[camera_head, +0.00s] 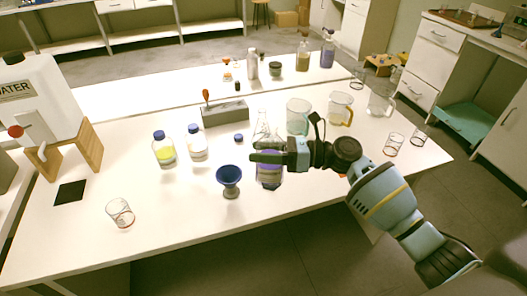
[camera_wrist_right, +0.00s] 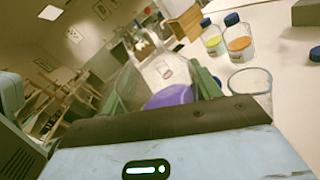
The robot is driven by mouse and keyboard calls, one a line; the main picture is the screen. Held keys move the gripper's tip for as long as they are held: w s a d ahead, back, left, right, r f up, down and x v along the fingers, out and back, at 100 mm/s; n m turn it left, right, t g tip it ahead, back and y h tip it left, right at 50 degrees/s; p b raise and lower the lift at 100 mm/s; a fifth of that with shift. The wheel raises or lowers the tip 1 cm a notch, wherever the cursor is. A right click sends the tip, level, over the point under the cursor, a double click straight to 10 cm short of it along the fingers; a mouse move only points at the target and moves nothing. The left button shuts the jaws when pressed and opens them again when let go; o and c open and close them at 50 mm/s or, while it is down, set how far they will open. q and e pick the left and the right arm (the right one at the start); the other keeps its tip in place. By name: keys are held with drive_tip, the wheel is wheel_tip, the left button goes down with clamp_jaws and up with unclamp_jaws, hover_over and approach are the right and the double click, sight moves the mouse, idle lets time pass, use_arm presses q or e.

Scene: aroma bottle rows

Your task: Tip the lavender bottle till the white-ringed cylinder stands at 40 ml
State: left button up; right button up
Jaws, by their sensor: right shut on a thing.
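My right gripper (camera_head: 268,158) is shut on a clear bottle of purple liquid, the lavender bottle (camera_head: 269,180), near the table's front edge. The bottle looks about upright; its top is hidden behind the gripper. In the wrist view its purple part (camera_wrist_right: 170,97) shows between the fingers (camera_wrist_right: 165,88). I cannot make out a white ring on any cylinder. A clear conical flask (camera_head: 263,128) stands just behind the gripper. In the wrist view a clear round glass rim (camera_wrist_right: 250,80) is beside the right finger. My left gripper is not in view.
A blue funnel-shaped cup (camera_head: 229,176) stands left of the held bottle. Blue-capped bottles (camera_head: 164,150) stand farther left, and a small glass (camera_head: 120,212) at the front left. Jugs (camera_head: 299,117) and glasses (camera_head: 393,144) stand to the right. The front-left table is mostly clear.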

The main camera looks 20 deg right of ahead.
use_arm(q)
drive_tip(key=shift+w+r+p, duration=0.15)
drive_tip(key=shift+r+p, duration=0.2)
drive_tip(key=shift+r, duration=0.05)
use_arm(e)
drive_tip(key=shift+w+d+r+m, duration=0.1)
drive_tip(key=shift+w+r+m, duration=0.15)
drive_tip(key=shift+r+m, duration=0.45)
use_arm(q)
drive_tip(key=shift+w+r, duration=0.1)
use_arm(e)
drive_tip(key=shift+w+d+r+m, duration=0.2)
drive_tip(key=shift+w+r+m, duration=0.2)
drive_tip(key=shift+m, duration=0.4)
drive_tip(key=shift+f+m, duration=0.4)
drive_tip(key=shift+m, duration=0.4)
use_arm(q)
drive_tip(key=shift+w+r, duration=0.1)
use_arm(e)
drive_tip(key=shift+s+r+m, duration=0.1)
drive_tip(key=shift+r+m, duration=0.1)
drive_tip(key=shift+m, duration=0.1)
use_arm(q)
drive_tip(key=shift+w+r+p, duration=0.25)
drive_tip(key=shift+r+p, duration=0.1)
use_arm(e)
drive_tip(key=shift+s+a+r+m, duration=0.15)
drive_tip(key=shift+r+m, duration=0.1)
drive_tip(key=shift+m, duration=0.25)
